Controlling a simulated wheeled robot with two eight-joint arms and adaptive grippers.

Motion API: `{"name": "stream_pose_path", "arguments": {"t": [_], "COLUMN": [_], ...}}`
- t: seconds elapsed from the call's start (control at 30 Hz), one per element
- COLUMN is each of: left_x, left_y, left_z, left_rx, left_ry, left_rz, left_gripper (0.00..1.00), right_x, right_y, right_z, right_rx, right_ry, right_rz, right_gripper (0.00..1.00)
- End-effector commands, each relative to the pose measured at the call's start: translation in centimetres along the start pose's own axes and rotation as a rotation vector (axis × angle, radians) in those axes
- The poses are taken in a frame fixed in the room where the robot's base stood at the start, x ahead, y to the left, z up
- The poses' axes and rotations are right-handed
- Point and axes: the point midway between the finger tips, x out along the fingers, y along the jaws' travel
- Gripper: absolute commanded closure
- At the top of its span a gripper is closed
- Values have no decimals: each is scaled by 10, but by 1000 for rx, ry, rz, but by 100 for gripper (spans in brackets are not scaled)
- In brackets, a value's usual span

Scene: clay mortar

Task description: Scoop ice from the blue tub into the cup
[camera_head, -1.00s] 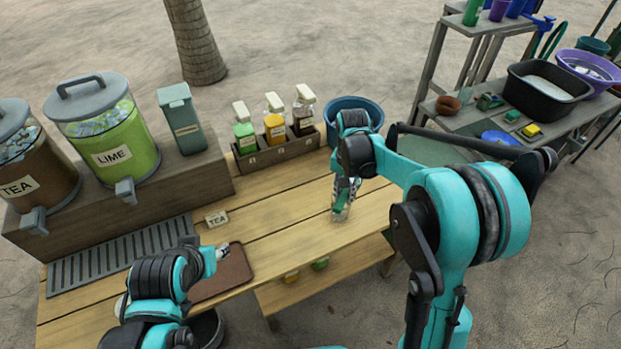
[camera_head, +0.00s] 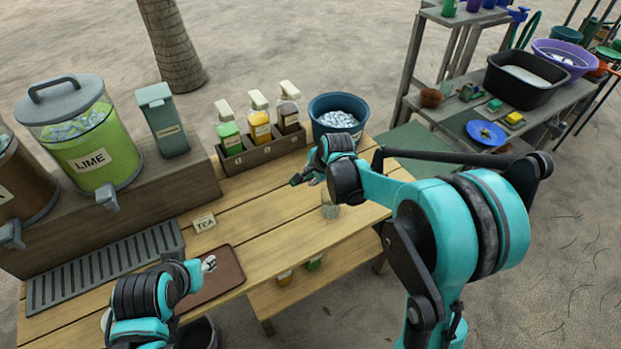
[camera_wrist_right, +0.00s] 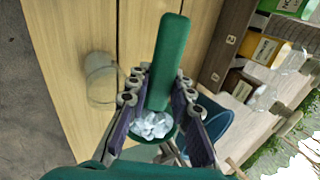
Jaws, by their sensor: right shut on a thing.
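The blue tub (camera_head: 316,108) stands at the far end of the wooden table with ice (camera_head: 338,118) in it. The clear cup (camera_head: 330,209) stands on the table nearer me; it also shows left of the fingers in the right wrist view (camera_wrist_right: 101,80). My right gripper (camera_wrist_right: 158,98) is shut on a green scoop (camera_wrist_right: 171,50), whose bowl holds ice (camera_wrist_right: 151,125). In the head view the right gripper (camera_head: 311,177) is above the table, beside the cup. My left gripper (camera_head: 209,264) is over the brown tray; its finger opening is too small to tell.
The lime dispenser (camera_head: 88,140) and a tea sign (camera_head: 204,222) are farther left. A brown tray (camera_head: 225,273) lies in front. The middle of the table is clear.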

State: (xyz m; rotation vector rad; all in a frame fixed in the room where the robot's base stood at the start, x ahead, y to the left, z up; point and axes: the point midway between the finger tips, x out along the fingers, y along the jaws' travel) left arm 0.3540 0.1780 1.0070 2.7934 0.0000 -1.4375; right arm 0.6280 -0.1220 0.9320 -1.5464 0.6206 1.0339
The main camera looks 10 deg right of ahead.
Motion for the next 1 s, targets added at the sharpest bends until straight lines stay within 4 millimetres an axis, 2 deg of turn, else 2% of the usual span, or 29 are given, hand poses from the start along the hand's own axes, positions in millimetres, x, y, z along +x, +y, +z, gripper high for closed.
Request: {"name": "stream_pose_path", "arguments": {"t": [0.03,0.23,0.83,1.0], "left_x": [8,23,69,64], "left_y": [0,0,0,0], "left_z": [6,16,50,46], "left_rx": [0,0,0,0], "left_ry": [0,0,0,0], "left_rz": [0,0,0,0], "left_gripper": [60,60,60,60], "right_x": [3,1,-4,-9], "right_y": [4,6,13,14], "right_z": [0,-1,-1,0], "right_rx": [1,0,-1,-2], "right_ry": [0,1,2,-1], "right_rz": [-54,-245,-636,-782], "right_gripper": [100,100,100,100]}}
